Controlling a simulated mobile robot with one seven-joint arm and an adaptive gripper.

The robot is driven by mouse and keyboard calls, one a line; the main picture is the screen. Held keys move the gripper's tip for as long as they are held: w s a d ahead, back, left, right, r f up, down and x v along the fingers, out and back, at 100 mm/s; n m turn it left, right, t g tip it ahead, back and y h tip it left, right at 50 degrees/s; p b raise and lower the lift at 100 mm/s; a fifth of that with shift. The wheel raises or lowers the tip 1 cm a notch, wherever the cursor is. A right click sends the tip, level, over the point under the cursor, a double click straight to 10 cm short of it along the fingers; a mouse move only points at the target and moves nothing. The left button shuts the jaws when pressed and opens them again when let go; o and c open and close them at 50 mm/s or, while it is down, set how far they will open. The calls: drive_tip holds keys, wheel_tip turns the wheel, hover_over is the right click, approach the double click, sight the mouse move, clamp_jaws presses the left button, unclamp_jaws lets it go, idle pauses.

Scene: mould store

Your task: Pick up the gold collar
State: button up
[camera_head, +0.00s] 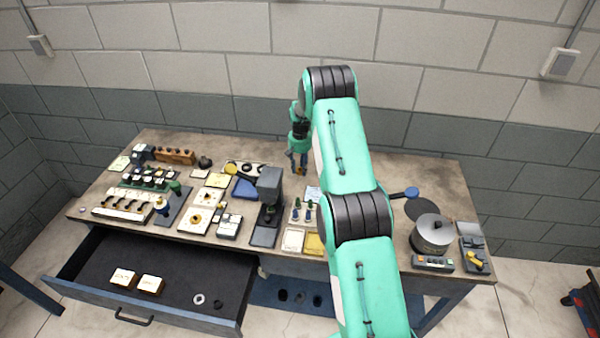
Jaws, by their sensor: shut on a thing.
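My gripper (298,168) hangs above the rear middle of the workbench, pointing down. It is shut on a small gold-brown thing (299,171), which looks like the gold collar. The fingers cover part of it, and it is too small to make out its full shape. It appears to be held above the bench top, clear of the things around it.
The workbench (390,170) carries a black press (268,205), a grey round pot (432,235), and many small parts and trays at left. An open drawer (190,270) sticks out at front left. The bench's rear middle is mostly bare.

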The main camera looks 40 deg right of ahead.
sight(300, 169)
drive_tip(key=shift+r, duration=3.6)
